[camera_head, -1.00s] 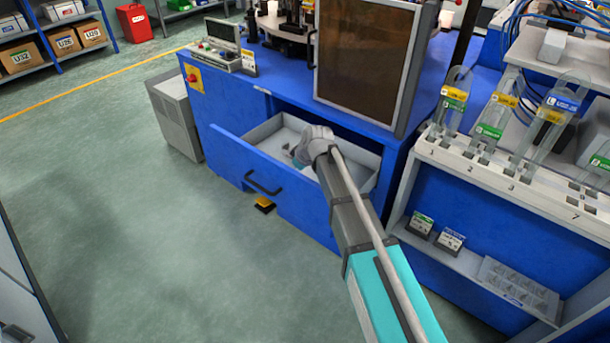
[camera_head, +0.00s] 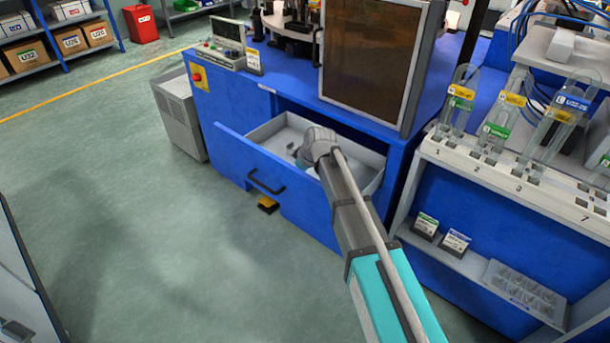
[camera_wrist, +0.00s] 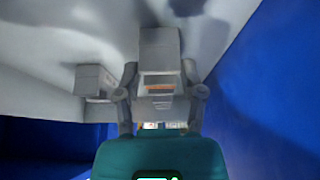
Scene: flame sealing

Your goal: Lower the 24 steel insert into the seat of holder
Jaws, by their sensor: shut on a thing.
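In the wrist view my gripper (camera_wrist: 159,92) has its two fingers on either side of a grey metal-like block (camera_wrist: 160,45), shut on it. The block has a small orange-and-white marking on its near face; I cannot read a 24 on it, but it fits the steel insert. A second, smaller grey block (camera_wrist: 94,79) sits to the left, apart from the held one. I cannot tell whether it is the holder, and no seat is clearly visible. In the head view my arm reaches into the open drawer (camera_head: 371,180), and my wrist hides the fingers and the held block.
The drawer's blue front with a black handle (camera_head: 266,184) faces the open floor. A framed brown panel (camera_head: 377,50) stands above the drawer.

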